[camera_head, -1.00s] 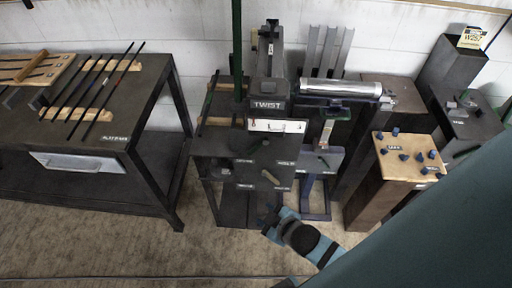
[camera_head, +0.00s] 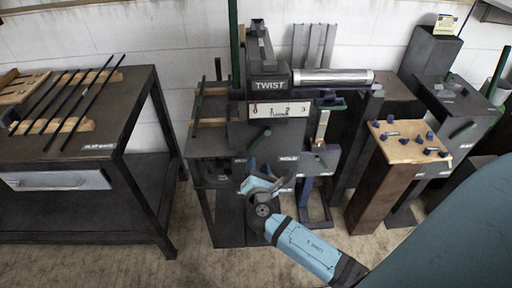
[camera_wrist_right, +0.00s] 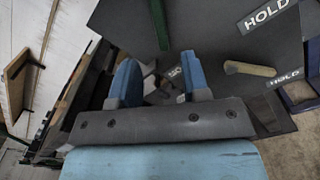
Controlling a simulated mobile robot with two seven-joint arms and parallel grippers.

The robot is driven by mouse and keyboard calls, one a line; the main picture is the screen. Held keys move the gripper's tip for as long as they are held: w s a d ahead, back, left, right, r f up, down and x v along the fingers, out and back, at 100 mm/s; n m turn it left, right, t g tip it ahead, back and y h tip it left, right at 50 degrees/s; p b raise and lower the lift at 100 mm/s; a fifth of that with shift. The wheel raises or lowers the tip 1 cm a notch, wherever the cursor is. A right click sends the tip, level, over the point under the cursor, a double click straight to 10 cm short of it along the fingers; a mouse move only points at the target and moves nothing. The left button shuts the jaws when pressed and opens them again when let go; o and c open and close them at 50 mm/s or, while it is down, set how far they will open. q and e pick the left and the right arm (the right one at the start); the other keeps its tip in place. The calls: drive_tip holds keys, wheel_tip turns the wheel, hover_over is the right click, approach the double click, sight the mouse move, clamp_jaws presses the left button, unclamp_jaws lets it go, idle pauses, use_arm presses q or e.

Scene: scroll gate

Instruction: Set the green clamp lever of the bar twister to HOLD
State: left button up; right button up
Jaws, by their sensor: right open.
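The bar twister (camera_head: 270,84) stands in the middle, marked TWIST, with a white 0-to-3 scale below. My right gripper (camera_head: 254,172) is in front of the twister's lower part, below the lever. In the right wrist view its blue fingers (camera_wrist_right: 158,82) are apart and empty. My left gripper is not in view.
A beige lever (camera_wrist_right: 250,69) sits beside another HOLD label. A silver roller (camera_head: 332,77) lies right of the twister. A wooden-topped stand (camera_head: 410,155) with blue pieces is further right. A table (camera_head: 125,145) with dark bars stands left; floor (camera_head: 110,262) in front is clear.

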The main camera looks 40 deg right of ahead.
sight(256, 145)
drive_tip(key=x, duration=0.8)
drive_tip(key=shift+w+d, duration=0.15)
drive_tip(key=shift+w, duration=0.2)
clamp_jaws()
